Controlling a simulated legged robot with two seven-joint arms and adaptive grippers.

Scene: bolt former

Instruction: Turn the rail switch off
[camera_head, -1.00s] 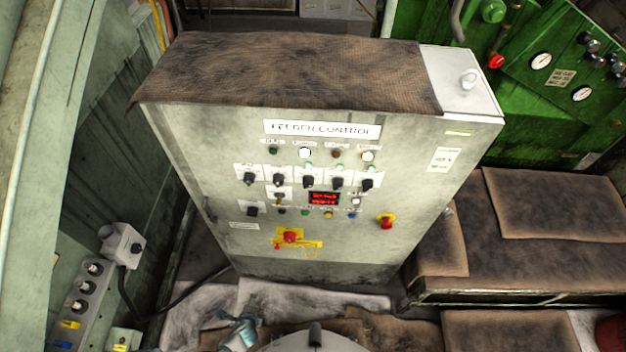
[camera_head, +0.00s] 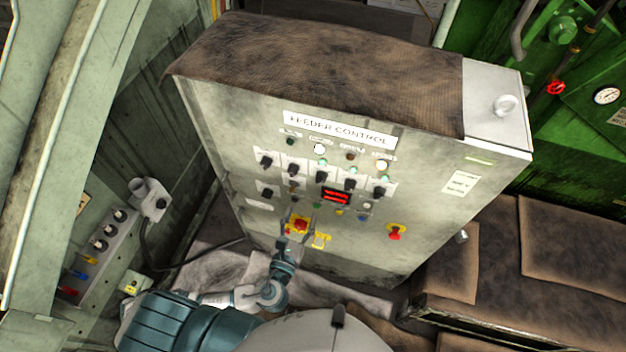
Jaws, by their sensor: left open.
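The grey control cabinet (camera_head: 225,130) carries a "FEEDER CONTROL" sign (camera_head: 339,130). Another black switch (camera_head: 267,193) sits lower left. The small labels are too blurred to tell which is the rail switch. My left gripper (camera_head: 298,234) is open and empty, at the lower panel by the red knob on its yellow plate (camera_head: 321,241); contact cannot be told. My right gripper is not in view.
A red display (camera_head: 335,196) sits mid-panel. A grey button box (camera_head: 108,240) with a cable is at the left. A brown-covered bench (camera_head: 570,250) stands at the right, beside green machinery (camera_head: 590,130).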

